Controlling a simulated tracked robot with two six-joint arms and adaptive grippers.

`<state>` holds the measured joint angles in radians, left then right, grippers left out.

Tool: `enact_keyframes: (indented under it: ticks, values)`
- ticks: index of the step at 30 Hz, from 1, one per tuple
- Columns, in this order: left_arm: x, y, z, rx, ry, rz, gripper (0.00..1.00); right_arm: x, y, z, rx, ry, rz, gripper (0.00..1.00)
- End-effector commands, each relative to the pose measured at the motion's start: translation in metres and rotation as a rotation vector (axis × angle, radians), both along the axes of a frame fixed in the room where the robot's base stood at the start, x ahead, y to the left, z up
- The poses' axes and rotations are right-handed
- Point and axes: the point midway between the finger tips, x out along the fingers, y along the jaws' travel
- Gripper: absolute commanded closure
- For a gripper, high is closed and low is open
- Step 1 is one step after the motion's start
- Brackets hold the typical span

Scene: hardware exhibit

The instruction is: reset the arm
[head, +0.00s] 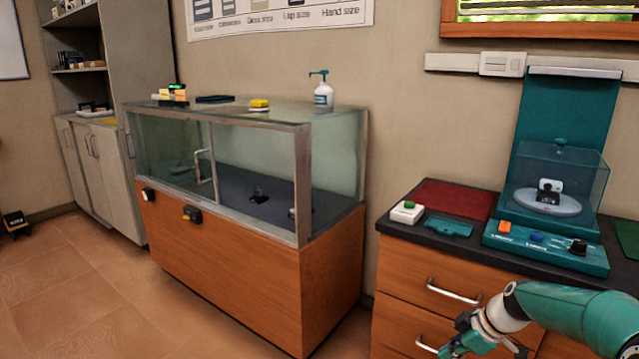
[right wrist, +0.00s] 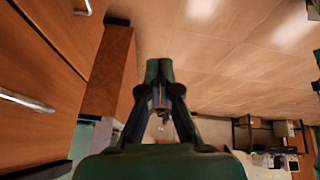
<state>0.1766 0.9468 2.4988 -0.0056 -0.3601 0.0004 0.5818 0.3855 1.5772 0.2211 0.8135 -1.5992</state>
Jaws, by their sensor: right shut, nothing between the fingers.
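My right arm comes in at the lower right of the head view. Its gripper (head: 462,348) hangs in front of the wooden drawers, partly cut off by the bottom edge. In the right wrist view the right gripper (right wrist: 158,68) has its fingertips together, with nothing held between them. It points out over the tiled floor, beside the drawer fronts and apart from them. My left gripper is in neither view.
A drawer cabinet (head: 425,267) with metal handles stands close to my right arm. A glass display case (head: 335,222) stands left. The floor (head: 110,290) is open.

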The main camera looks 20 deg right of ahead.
Motion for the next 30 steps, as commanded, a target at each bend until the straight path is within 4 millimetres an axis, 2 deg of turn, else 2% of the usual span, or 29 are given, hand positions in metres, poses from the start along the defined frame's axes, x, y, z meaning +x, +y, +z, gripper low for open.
enact_keyframes:
  ticks: [1,5,8,9,11,12,14,15,18,21,23,26,30]
  values:
    - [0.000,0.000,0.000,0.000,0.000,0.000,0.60,0.002,0.035,-0.030,0.036,0.053,0.045,1.00]
    - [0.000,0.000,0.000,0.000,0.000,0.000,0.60,-0.010,0.111,-0.095,0.099,0.179,0.091,1.00]
    - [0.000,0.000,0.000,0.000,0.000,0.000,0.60,-0.032,0.168,-0.142,0.132,0.286,0.096,1.00]
    - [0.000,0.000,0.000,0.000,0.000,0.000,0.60,-0.045,0.190,-0.160,0.141,0.331,0.091,1.00]
    - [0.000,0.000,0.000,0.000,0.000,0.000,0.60,-0.068,0.222,-0.184,0.150,0.398,0.071,1.00]
    - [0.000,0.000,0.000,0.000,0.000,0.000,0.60,-0.086,0.242,-0.200,0.153,0.444,0.053,1.00]
    - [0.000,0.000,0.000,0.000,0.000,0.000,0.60,-0.116,0.269,-0.220,0.154,0.513,0.011,1.00]
    - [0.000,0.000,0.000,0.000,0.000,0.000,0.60,-0.139,0.286,-0.232,0.152,0.558,-0.028,1.00]
    - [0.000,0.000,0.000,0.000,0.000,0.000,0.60,-0.193,0.314,-0.254,0.149,0.648,-0.178,1.00]
    - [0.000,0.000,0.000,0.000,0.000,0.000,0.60,-0.222,0.323,-0.261,0.163,0.683,-0.360,1.00]
    - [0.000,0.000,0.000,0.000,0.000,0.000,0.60,-0.227,0.323,-0.260,0.181,0.677,-0.470,1.00]
    - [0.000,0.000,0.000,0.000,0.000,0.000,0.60,-0.224,0.322,-0.259,0.222,0.652,-0.638,1.00]
    - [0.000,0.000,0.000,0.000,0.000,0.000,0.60,-0.201,0.319,-0.260,0.296,0.605,-0.868,1.00]
